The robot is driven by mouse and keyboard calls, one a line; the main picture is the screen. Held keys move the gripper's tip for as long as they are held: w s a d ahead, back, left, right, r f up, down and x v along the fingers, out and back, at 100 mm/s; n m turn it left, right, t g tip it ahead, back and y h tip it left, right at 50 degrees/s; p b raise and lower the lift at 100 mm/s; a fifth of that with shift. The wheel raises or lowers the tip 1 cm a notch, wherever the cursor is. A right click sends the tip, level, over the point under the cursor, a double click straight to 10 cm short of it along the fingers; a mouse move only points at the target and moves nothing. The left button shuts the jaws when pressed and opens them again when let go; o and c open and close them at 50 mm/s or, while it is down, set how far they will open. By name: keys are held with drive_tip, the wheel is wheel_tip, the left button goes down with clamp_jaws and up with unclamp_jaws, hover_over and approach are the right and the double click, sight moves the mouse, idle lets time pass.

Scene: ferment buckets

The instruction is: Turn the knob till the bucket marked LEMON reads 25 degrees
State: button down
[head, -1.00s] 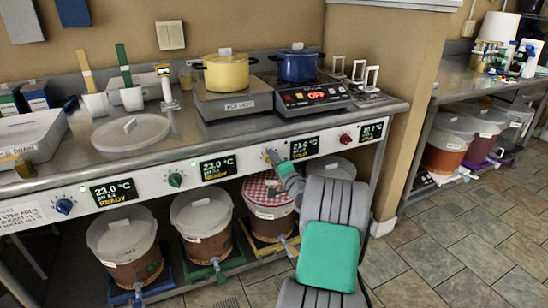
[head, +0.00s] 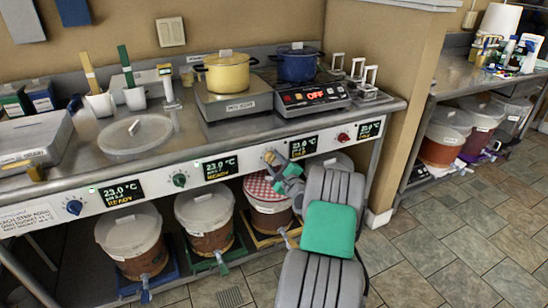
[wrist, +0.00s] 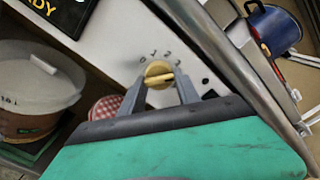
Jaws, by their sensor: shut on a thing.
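My gripper (head: 274,165) reaches the front panel (head: 146,200) below the counter and is shut on a yellow knob (wrist: 158,73). In the wrist view, both fingers (wrist: 160,88) hold the knob's sides, with a scale of small numbers above it. The display (head: 303,147) right of this knob seems to read 23.0 °C. Under it, a bucket with a red checked cloth (head: 268,194) stands on a yellow mat (head: 268,240), partly hidden by my arm. Other buckets stand on blue and green mats. Their small labels are too small to read, so I cannot tell which says LEMON.
A blue knob (head: 74,207), a green knob (head: 179,180) and a red knob (head: 343,137) sit on the same panel. The first two displays read 23.0 °C. A yellow pot (head: 226,74) and a blue pot (head: 298,66) stand above. Floor at right is clear.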

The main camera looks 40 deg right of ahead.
drive_tip(key=shift+m+p, duration=0.85)
drive_tip(key=shift+m, duration=0.85)
drive_tip(key=c, duration=0.9)
unclamp_jaws()
drive_tip(key=v, duration=0.7)
drive_tip(key=shift+s+a, duration=0.2)
drive_tip(key=shift+s, duration=0.15)
